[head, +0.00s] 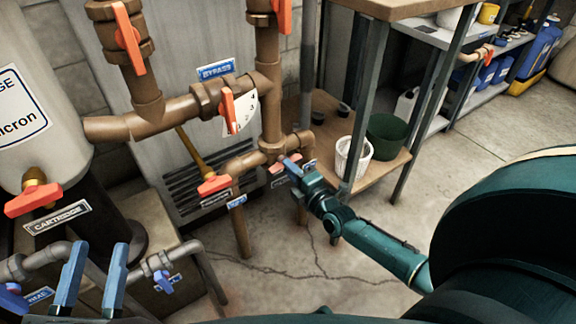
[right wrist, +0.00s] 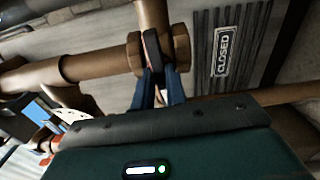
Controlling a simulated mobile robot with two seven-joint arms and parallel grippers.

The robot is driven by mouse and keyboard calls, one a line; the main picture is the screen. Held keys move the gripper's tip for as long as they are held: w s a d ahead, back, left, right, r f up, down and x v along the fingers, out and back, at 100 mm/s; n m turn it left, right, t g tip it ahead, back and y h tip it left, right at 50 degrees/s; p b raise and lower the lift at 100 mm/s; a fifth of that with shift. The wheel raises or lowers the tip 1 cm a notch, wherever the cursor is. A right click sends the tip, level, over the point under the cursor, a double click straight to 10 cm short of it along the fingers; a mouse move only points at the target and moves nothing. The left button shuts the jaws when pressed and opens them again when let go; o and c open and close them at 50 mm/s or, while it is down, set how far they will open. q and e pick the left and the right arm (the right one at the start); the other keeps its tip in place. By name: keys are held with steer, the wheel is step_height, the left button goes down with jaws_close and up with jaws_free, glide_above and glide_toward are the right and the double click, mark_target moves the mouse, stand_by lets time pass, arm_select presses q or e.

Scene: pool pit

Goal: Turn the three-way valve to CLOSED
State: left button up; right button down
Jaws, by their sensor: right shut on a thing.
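The three-way valve (head: 272,148) is the brown pipe joint at the foot of the vertical pipe in the head view. Small labels sit around it; their text is too small to read there. In the right wrist view, the valve's body (right wrist: 181,47) shows with its dark handle end-on. A dark CLOSED plate (right wrist: 222,52) is to its right, apart from the handle. My right gripper (head: 290,163) reaches the valve from the right. Its blue fingers (right wrist: 152,72) are closed around the handle, hiding part of it. My left gripper (head: 95,258) is open and empty at lower left.
Other orange-handled valves (head: 130,38) sit on the brown pipes, with a BYPASS sign (head: 216,71) above one. The cartridge tank (head: 40,130) stands left. A wooden shelf (head: 335,120) with a white basket (head: 353,158) and green bucket (head: 386,136) is right of the valve.

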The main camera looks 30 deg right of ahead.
steer(key=n+p, duration=0.1)
steer(key=n, duration=1.7)
steer(key=shift+m, duration=0.3)
steer(key=c, duration=1.3)
jaws_free()
